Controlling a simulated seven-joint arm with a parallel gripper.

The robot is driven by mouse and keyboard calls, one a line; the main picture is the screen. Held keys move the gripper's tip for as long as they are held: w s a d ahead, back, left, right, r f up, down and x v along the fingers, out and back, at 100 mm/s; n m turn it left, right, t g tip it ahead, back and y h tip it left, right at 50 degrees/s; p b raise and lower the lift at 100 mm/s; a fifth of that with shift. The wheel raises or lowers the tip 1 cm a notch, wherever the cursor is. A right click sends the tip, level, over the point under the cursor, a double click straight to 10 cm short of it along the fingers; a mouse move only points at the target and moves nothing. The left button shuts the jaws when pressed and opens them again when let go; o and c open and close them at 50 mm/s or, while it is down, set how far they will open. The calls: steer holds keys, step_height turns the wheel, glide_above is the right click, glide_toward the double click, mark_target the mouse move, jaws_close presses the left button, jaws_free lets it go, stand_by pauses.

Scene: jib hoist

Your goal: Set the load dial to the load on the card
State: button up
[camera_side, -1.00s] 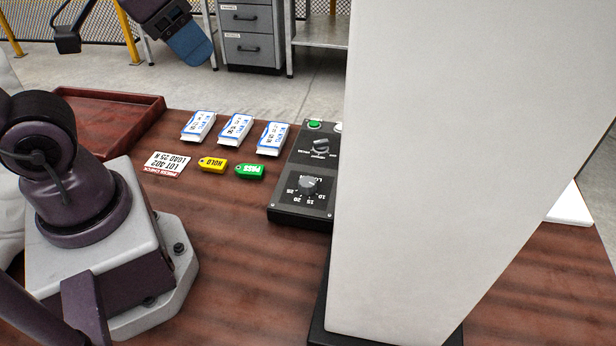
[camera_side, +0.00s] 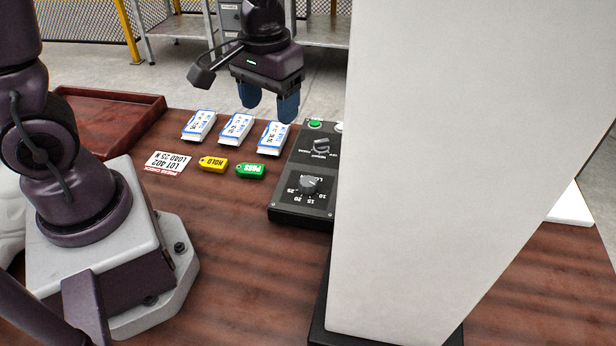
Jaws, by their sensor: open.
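The load dial (camera_side: 309,183) is a round grey knob on the near end of a black control box (camera_side: 287,212). Numbers 10, 15, 20 and 25 ring it; its exact setting is too small to tell. The white card (camera_side: 167,163) lies on the table at the left and reads, upside down, "LOT 402, LOAD 25 N". My gripper (camera_side: 271,112) has blue fingers and is open and empty. It hangs in the air above and behind the white packs, apart from the dial.
A second knob (camera_side: 321,146) and a green button (camera_side: 315,125) sit farther back on the box. A large grey column (camera_side: 440,170) hides the box's right side. Three white packs (camera_side: 235,129), a yellow HOLD tag (camera_side: 213,164), a green PASS tag (camera_side: 250,170) and a red tray (camera_side: 150,104) share the table.

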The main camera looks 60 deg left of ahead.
mark_target(308, 181)
steer(key=w+f+n, duration=0.2)
steer(key=f+n, duration=0.1)
steer(key=f, duration=0.3)
steer(key=w+d+f+n, duration=0.1)
steer(key=w+f+n, duration=0.1)
steer(key=f, duration=0.4)
steer(key=w+f+n, duration=0.2)
steer(key=f+n, duration=0.2)
steer(key=f, duration=0.2)
steer(key=shift+d+f, duration=0.15)
steer(key=shift+f, duration=0.05)
steer(key=c, duration=0.9)
